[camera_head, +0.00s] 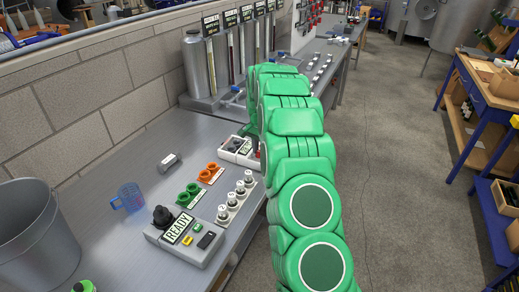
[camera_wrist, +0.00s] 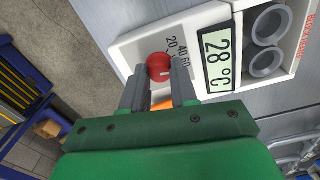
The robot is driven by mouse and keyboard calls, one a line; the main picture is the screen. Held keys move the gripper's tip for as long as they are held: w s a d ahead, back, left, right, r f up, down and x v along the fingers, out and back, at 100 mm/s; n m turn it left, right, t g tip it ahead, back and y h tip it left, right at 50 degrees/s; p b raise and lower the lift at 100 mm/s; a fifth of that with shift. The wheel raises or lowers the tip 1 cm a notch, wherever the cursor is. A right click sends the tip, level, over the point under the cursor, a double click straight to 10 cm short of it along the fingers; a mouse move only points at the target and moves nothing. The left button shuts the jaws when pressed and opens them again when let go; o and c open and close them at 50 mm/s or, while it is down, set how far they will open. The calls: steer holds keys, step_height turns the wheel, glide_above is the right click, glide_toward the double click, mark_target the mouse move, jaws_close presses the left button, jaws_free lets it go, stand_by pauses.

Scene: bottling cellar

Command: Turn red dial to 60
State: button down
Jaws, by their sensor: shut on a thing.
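The red dial (camera_wrist: 158,67) is a small round knob on a white panel (camera_wrist: 140,42) in the wrist view. The marks 20, 40 and 60 are printed around its edge; I cannot make out where its pointer stands. A display (camera_wrist: 220,58) beside it reads 28 °C. My gripper (camera_wrist: 159,72) has one finger on each side of the dial and is shut on it.
The floor at right is open.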

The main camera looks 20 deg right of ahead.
mark_target(259, 152)
steer(key=shift+m, duration=0.6)
steer(key=c, duration=0.9)
jaws_free()
step_height(259, 152, up, 7)
steer(key=shift+r, duration=0.45)
